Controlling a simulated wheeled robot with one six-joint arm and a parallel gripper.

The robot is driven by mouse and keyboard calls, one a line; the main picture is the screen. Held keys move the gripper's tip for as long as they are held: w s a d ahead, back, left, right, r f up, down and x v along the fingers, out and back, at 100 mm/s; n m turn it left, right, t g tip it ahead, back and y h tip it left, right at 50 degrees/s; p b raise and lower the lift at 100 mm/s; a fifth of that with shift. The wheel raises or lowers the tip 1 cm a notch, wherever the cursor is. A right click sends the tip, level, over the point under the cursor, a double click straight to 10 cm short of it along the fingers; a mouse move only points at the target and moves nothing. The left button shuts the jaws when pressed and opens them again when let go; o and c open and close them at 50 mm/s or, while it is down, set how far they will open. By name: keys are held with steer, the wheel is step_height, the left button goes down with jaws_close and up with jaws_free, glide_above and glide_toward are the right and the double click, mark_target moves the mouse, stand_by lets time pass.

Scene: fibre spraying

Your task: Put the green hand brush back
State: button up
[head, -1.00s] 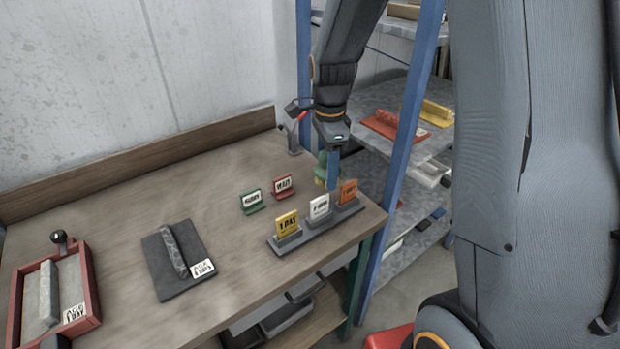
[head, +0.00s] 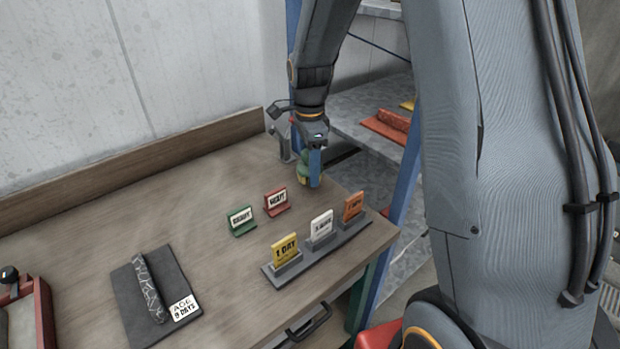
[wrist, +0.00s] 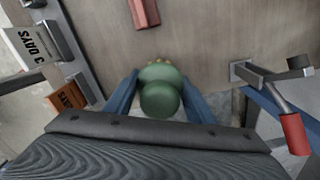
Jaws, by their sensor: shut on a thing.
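The green hand brush (wrist: 160,92) sits between the two blue fingers of my gripper (wrist: 160,105) in the wrist view, seen from above by its rounded green top, with yellowish bristles just showing beyond it. In the head view my gripper (head: 310,168) is at the far right end of the workbench, pointing down, shut on the brush (head: 302,170), which is mostly hidden behind a finger. The brush is at or just above the bench top; I cannot tell if it touches.
The workbench (head: 220,185) holds green (head: 240,221) and red (head: 276,202) signs, a rack with yellow (head: 285,250), white (head: 321,226) and orange (head: 353,207) cards, and a dark mat (head: 190,333) with a grey sample. A red-handled clamp (wrist: 292,130) is close right of the gripper. Shelves stand beyond.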

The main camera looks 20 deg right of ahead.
steer(key=shift+f+p, duration=0.5)
steer(key=shift+f, duration=1.6)
steer(key=shift+f, duration=0.1)
steer(key=o, duration=1.1)
step_height(320, 180, up, 12)
steer(key=b, duration=0.3)
